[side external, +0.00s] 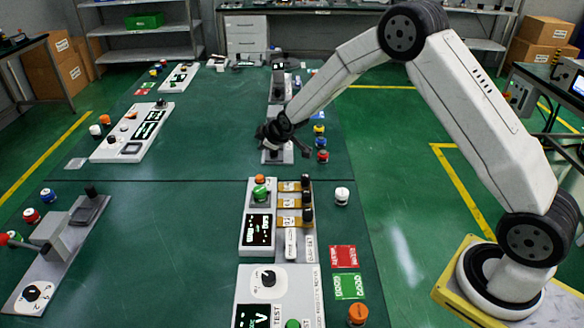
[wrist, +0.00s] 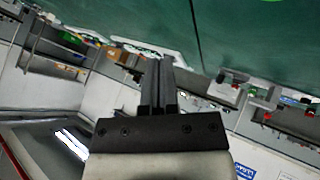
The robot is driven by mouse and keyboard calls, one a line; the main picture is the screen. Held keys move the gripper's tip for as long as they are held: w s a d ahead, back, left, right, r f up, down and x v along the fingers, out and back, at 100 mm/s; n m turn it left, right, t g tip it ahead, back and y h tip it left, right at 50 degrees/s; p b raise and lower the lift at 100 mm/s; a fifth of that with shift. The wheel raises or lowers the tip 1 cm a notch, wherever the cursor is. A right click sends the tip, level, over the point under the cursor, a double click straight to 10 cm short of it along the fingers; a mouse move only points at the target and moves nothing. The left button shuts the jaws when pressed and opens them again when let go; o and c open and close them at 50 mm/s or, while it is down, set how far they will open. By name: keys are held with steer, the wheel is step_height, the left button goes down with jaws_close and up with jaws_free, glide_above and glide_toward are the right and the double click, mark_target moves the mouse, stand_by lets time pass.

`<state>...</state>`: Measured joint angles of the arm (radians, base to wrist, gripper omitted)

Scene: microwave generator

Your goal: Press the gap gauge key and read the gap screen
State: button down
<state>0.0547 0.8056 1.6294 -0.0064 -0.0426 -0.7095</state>
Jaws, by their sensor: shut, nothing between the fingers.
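My gripper (side external: 283,140) is over the far part of the green table, above or beside a grey fixture (side external: 278,157). The arm hides much of that spot, and I cannot tell if it touches anything. In the wrist view my gripper's fingers (wrist: 159,68) are together with nothing between them. No gap gauge label can be read. Screens show on a white panel with a green button (side external: 258,228), on the near TEST panel (side external: 277,287) and on the left white panel (side external: 133,133). I cannot tell which is the gap screen or which key is the gap gauge key.
Blue, yellow and red buttons (side external: 321,143) stand right of my gripper. Amber modules with black knobs (side external: 289,203) sit beside the green-button panel. Red and green squares (side external: 345,270) lie at the near right. A grey fixture (side external: 62,245) stands at left. The table's middle is clear.

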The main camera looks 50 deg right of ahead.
mark_target(262, 178)
steer(key=shift+w+d+f+n+t, duration=0.2)
steer(key=shift+w+f, duration=0.1)
steer(key=shift+w, duration=0.3)
steer(key=shift+w+d+f+n+t, duration=0.1)
steer(key=shift+w+f+n, duration=0.15)
steer(key=shift+w, duration=0.35)
steer(key=shift+a+f, duration=0.1)
steer(key=shift+f, duration=4.3)
steer(key=shift+f, duration=1)
steer(key=shift+r, duration=0.95)
steer(key=shift+r, duration=0.1)
steer(key=shift+r, duration=2.45)
